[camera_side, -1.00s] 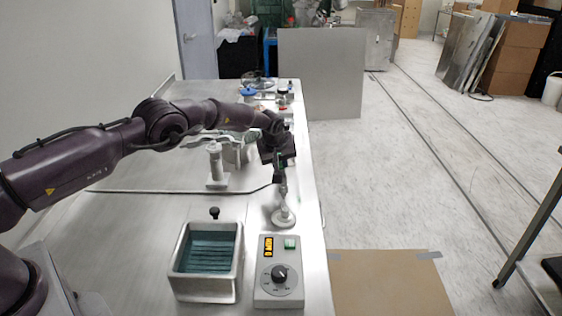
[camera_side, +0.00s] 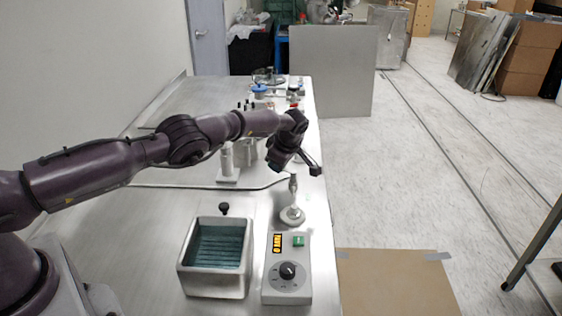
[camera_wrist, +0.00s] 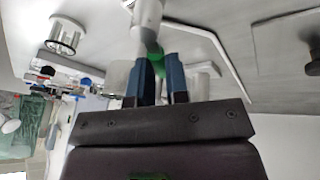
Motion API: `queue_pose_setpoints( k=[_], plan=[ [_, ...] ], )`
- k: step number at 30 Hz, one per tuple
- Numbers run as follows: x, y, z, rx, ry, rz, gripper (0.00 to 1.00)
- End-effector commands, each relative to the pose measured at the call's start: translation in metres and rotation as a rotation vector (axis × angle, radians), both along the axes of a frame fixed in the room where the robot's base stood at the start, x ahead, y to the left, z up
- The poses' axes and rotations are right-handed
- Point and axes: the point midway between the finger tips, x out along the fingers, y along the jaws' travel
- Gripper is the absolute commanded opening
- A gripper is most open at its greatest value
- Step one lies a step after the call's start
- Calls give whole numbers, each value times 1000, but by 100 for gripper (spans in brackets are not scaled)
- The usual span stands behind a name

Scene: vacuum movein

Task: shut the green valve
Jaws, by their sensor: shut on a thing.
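The green valve handle (camera_wrist: 155,60) shows in the wrist view, between the blue fingers of my gripper (camera_wrist: 162,62). My gripper is shut on it. A pale metal post (camera_wrist: 147,20) rises beside it at the top of that view. In the side view the post (camera_side: 293,188) stands upright on a round base near the table's right edge. My gripper (camera_side: 300,172) is at the top of this post, with its wide dark body tilted. The green handle is hidden there, so its exact angle cannot be told.
A control box (camera_side: 287,270) with a dial, orange display and green button stands in front of the valve. A metal tank (camera_side: 216,284) with a teal inside sits to its left. A pale upright fitting (camera_side: 228,163) and several small items stand farther back. The front left table is bare.

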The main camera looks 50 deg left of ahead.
Motion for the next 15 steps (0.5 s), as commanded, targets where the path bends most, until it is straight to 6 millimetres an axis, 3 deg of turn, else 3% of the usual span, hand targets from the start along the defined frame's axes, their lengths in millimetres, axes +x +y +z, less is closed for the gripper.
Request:
queue_pose_setpoints(
  k=[15],
  plan=[
    [-6, -3, 0, -3, 1, 144, 0]
  ],
)
